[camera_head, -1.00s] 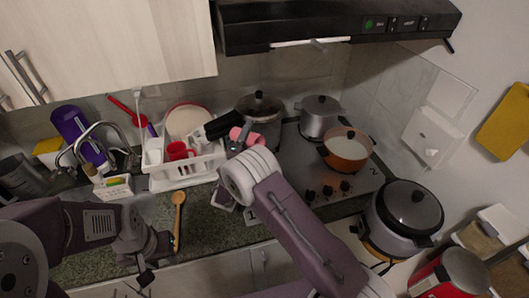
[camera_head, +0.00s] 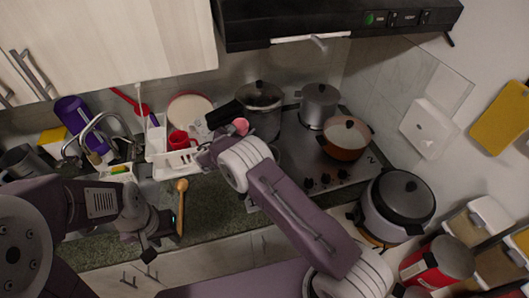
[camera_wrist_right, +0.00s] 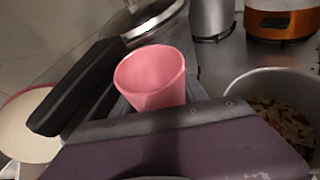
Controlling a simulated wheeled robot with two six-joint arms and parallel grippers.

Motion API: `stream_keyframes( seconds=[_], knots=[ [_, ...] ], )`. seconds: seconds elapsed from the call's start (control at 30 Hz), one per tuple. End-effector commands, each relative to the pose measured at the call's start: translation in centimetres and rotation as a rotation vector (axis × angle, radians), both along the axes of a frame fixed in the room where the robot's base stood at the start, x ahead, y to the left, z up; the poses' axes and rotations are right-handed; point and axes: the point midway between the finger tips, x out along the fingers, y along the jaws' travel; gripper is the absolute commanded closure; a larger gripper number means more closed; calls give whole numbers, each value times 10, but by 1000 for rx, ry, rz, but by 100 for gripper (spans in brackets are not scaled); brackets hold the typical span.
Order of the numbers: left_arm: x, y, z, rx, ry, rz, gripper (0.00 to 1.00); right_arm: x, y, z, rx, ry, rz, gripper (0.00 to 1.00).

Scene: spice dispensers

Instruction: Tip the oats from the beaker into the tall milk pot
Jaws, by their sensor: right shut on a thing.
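My right gripper (camera_head: 228,118) is shut on the pink beaker (camera_head: 241,126), in front of the lidded pot at the back. In the right wrist view the beaker (camera_wrist_right: 152,78) looks near upright; the pink inside that shows is bare and its bottom is hidden. A grey metal pot (camera_wrist_right: 236,92) with brownish flakes (camera_wrist_right: 285,122) in it stands to the beaker's lower right in that view. My right arm mostly hides this pot in the head view. My left gripper (camera_head: 152,247) is low at the left, in front of the counter edge; its jaw opening is unclear.
A lidded pot (camera_head: 260,113), a smaller steel pot (camera_head: 319,108) and an orange pot (camera_head: 343,150) stand around the hob. A white dish rack (camera_head: 170,162) with a red mug (camera_head: 180,140) is left of my right gripper. A wooden spoon (camera_head: 181,210) lies on the counter.

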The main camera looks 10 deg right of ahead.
Motion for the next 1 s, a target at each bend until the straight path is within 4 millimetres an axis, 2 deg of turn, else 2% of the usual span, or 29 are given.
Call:
stream_keyframes(
  seconds=[0.03,0.13,0.5,0.63,0.9,1.0],
  knots=[
    [0,0,-7,0,0,0,64,2,1,-9,-18,25,-1,92],
    [0,0,-12,0,0,0,64,4,3,-16,-51,75,0,92],
    [0,0,-16,0,0,0,64,6,4,-21,-96,138,2,92],
    [0,0,-10,0,0,0,64,6,4,-11,-95,136,2,92],
    [0,0,13,0,0,0,64,6,4,28,-94,135,1,92],
    [0,0,13,0,0,0,64,6,4,30,-94,137,1,92]
  ],
)
